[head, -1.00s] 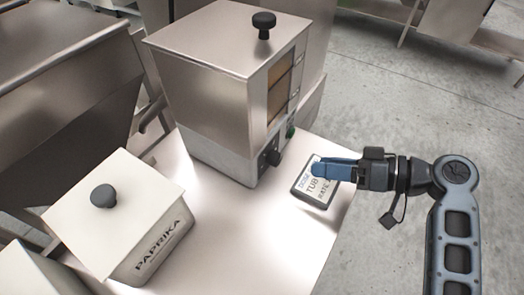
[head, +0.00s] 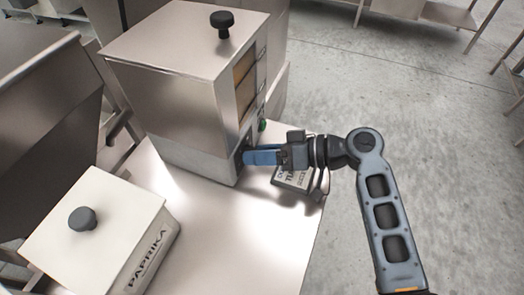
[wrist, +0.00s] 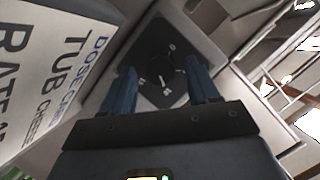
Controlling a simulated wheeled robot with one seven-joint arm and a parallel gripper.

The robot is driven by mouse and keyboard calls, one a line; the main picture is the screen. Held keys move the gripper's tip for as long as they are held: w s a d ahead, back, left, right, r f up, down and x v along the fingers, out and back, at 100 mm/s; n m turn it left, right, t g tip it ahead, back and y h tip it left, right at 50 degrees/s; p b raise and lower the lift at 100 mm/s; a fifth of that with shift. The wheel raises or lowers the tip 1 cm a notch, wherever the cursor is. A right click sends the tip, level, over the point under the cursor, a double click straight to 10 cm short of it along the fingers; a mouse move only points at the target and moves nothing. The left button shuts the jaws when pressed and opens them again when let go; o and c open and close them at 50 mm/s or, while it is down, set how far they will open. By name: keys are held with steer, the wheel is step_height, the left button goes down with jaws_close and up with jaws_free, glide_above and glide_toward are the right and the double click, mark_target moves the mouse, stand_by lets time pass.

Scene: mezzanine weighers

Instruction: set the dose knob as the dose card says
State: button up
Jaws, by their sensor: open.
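The dark dose knob (wrist: 160,72) sits on a dark panel on the front of the steel weigher (head: 190,95). A pale pointer line and small pale marks show around it, too small to read surely. My gripper (head: 246,157) is at the weigher's front, mostly covering the knob in the head view. In the wrist view its open blue fingers (wrist: 161,80) stand on either side of the knob; I cannot tell whether they touch it. The dose card (wrist: 55,75) reads "DOSE", "TUB CHEES…" and "RATE", its rest cut off. In the head view the card (head: 292,182) is partly behind my gripper.
A cream bin marked PAPRIKA (head: 95,235) with a black lid knob stands at the left. A green button (head: 262,125) is on the weigher near the dose knob. The pale tabletop (head: 230,235) is clear in front. Its right edge drops to the floor.

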steer(key=c, duration=1)
steer(key=m, duration=0.1)
steer(key=m+g+y, duration=0.1)
steer(key=m, duration=0.1)
steer(key=shift+w+d+f+m, duration=0.1)
steer(key=shift+w+f+m, duration=0.05)
steer(key=shift+m, duration=0.15)
steer(key=shift+c, duration=0.2)
steer(key=o, duration=1)
steer(key=shift+o, duration=0.2)
steer(key=shift+b+v, duration=0.75)
steer(key=shift+v, duration=3.15)
